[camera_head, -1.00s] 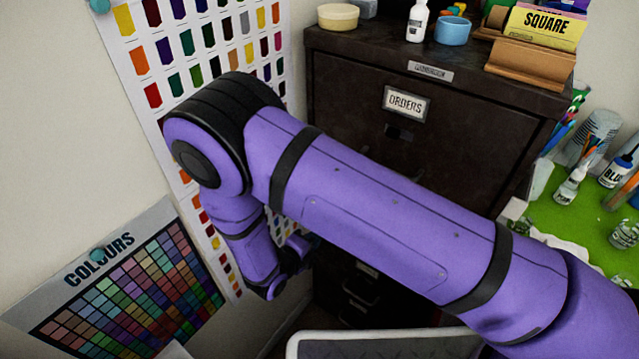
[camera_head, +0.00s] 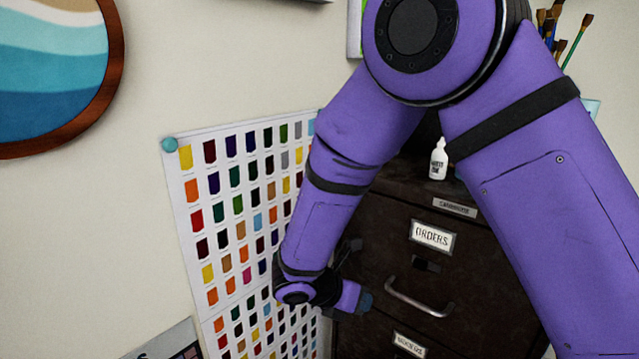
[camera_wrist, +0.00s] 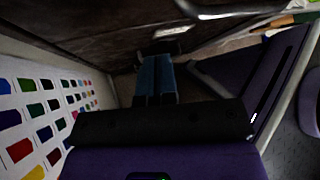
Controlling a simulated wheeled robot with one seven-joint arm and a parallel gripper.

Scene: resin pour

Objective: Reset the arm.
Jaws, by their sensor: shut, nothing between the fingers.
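My purple arm is folded in front of the dark cabinet in the head view, with its elbow high at the top. My gripper shows in the wrist view (camera_wrist: 155,72) as two blue fingers side by side, shut with nothing between them. In the head view the wrist end hangs low, close to the cabinet front and the colour chart, and the fingertips are hard to make out there.
The dark cabinet (camera_head: 385,235) has a label reading ORDERS and a metal handle (camera_head: 418,300). A white bottle (camera_head: 438,163) stands on top. A colour chart (camera_head: 203,215) and a round framed picture (camera_head: 118,60) hang on the pale wall at left.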

